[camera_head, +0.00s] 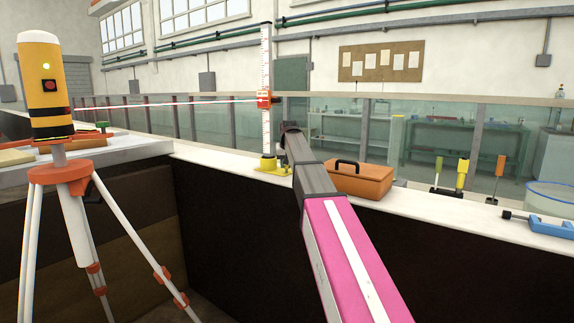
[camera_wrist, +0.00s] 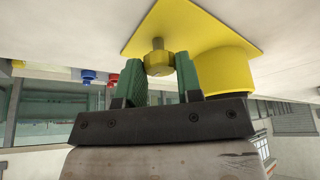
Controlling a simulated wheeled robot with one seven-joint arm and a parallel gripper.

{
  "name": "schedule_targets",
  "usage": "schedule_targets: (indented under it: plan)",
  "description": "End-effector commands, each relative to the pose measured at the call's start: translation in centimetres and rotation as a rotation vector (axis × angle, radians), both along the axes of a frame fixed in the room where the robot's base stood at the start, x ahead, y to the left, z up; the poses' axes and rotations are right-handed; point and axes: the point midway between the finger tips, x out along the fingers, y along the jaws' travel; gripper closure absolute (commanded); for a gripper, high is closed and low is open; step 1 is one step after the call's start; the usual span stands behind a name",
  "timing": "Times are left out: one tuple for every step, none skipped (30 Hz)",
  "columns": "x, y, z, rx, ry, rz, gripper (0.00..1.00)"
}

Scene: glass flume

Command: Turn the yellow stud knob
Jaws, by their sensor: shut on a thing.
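The yellow stud knob (camera_wrist: 158,63) sits on a yellow base plate (camera_wrist: 188,22), next to a round yellow boss (camera_wrist: 225,70). My gripper (camera_wrist: 159,72) has its green fingers on either side of the knob, shut on it. In the head view, the yellow base (camera_head: 272,169) stands on the white ledge at the foot of an upright white scale staff (camera_head: 266,85). My pink and grey arm reaches to it, and the knob and fingertips are hidden there behind the arm's end.
An orange toolbox (camera_head: 358,180) stands on the ledge just right of my arm. A yellow laser level (camera_head: 42,88) on a tripod stands at the left, its red beam meeting an orange slider (camera_head: 265,99) on the staff. A blue clamp (camera_head: 545,228) lies far right.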

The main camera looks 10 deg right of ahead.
Motion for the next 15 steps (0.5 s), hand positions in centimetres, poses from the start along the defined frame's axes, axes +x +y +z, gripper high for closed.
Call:
schedule_targets:
  plan:
    - [0.01, 0.05, 0.01, 0.0, 0.0, -0.017, 0.91]
    - [0.0, 0.06, 0.02, -0.001, 0.0, -0.027, 0.91]
    - [0.0, 0.06, 0.02, -0.001, 0.0, -0.04, 0.91]
    - [0.0, 0.07, 0.02, -0.001, 0.001, -0.048, 0.91]
    - [0.01, 0.07, 0.01, -0.001, 0.001, -0.055, 0.91]
    - [0.01, 0.08, 0.01, 0.0, 0.001, -0.062, 0.91]
    - [0.0, 0.08, 0.02, 0.0, 0.001, -0.067, 0.91]
    - [0.0, 0.09, 0.02, 0.0, 0.001, -0.071, 0.91]
    - [0.0, 0.09, 0.02, 0.0, 0.001, -0.075, 0.91]
    - [-0.01, 0.09, 0.02, 0.0, 0.001, -0.077, 0.91]
    - [0.0, 0.09, 0.01, 0.0, 0.001, -0.079, 0.91]
    - [0.01, 0.09, 0.01, 0.0, 0.001, -0.08, 0.91]
    - [0.0, 0.09, 0.01, 0.0, 0.001, -0.081, 0.91]
    - [0.0, 0.09, 0.01, 0.0, 0.001, -0.081, 0.91]
    - [0.0, 0.09, 0.01, 0.0, 0.001, -0.081, 0.91]
